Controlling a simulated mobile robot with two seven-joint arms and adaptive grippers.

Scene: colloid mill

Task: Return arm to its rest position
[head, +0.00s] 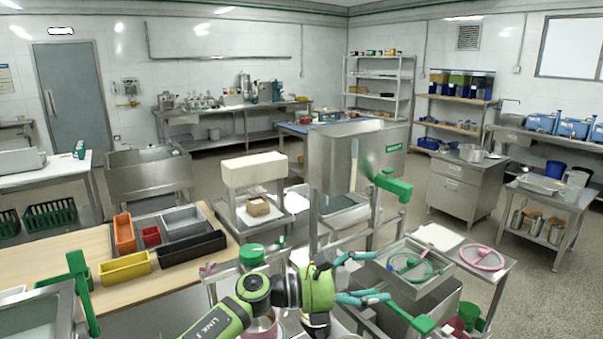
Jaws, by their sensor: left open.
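My left arm (232,312), green and dark grey, reaches in from the bottom of the head view and points right. My left gripper (377,276) is open, with its two teal fingers spread apart and nothing seen between them. It is in front of the steel machine (332,165), which has a green lever (392,186) on its right side. The gripper is just left of a steel tray (442,278) holding green and pink ring-shaped parts. My right gripper is not seen.
A wooden worktop (128,289) at left carries an orange bin (125,233), a yellow bin (125,268), and grey and black bins. A green-lidded container (252,256) stands close behind my arm. A pink ring (483,257) lies on the right-hand table. Open floor lies further right.

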